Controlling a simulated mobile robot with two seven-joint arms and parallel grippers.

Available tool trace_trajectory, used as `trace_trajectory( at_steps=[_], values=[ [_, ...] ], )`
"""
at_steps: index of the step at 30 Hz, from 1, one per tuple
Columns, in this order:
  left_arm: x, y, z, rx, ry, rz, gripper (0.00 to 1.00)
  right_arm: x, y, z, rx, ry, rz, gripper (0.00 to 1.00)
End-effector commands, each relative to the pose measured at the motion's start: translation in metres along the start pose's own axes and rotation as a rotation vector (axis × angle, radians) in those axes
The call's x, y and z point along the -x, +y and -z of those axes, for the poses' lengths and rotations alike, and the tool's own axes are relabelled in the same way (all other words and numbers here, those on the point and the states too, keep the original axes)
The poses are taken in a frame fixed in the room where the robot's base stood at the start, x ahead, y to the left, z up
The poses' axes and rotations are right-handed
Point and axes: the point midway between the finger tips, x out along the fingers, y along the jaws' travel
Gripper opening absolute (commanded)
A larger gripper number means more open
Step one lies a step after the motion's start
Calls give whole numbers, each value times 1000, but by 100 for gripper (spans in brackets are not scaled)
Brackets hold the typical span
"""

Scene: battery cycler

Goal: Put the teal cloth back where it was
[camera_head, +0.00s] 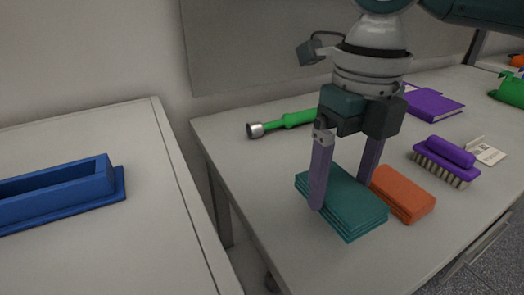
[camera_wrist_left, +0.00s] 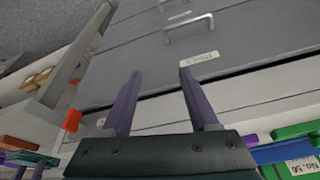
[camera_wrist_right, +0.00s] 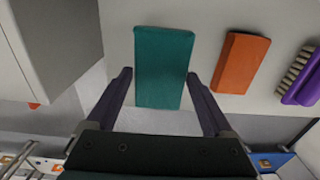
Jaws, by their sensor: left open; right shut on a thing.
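The teal cloth (camera_head: 350,212) is a folded, layered rectangle at the front left part of the right-hand table. My right gripper (camera_head: 342,193) points down over it, one finger on each side, shut on it. In the right wrist view the cloth (camera_wrist_right: 163,68) lies between the fingers, its near end reaching the table edge. I cannot tell whether it rests on the table or is just above it. My left gripper (camera_wrist_left: 160,72) is open and empty, facing a grey drawer front; it is not in the head view.
An orange block-like folded item (camera_head: 403,194) lies close right of the cloth. A purple brush (camera_head: 446,160), a purple book (camera_head: 432,102) and a green flashlight (camera_head: 285,122) lie around. A blue tray (camera_head: 60,192) sits on the left table, across a gap. Drawers with handles (camera_wrist_left: 190,28) face my left gripper.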

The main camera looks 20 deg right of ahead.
Motion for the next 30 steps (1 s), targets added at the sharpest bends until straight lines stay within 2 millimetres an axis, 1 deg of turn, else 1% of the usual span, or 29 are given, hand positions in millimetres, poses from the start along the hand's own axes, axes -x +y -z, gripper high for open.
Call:
trace_trajectory(
  at_steps=[1, 5, 9, 12, 15, 20, 21, 24, 30],
  values=[
    [-1, 0, 0, -2, 0, 1, 60, -7, 0, 0, 0, 1, 0, 34],
    [-2, -1, -1, -4, 0, 4, 60, -17, 0, 0, -2, 0, -1, 34],
    [-6, -1, -2, -5, 0, 4, 60, -40, 0, 0, -1, 2, 0, 34],
    [-7, -1, -2, -5, 0, 4, 60, -53, 0, 0, -2, 1, 0, 34],
    [-7, -1, -2, -5, 0, 4, 60, -56, 0, -1, -2, -2, 1, 34],
    [-7, -1, -2, -5, 0, 4, 60, -56, 0, -1, -1, -2, 1, 34],
    [-7, -1, -2, -5, 0, 4, 60, -56, 0, 0, -1, -2, 1, 91],
    [-7, -1, -2, -3, 0, 3, 60, -56, 0, 0, -1, -2, 1, 100],
    [-7, 1, -2, 2, 1, -2, 60, -56, 0, 0, -1, -2, 1, 100]
  ],
)
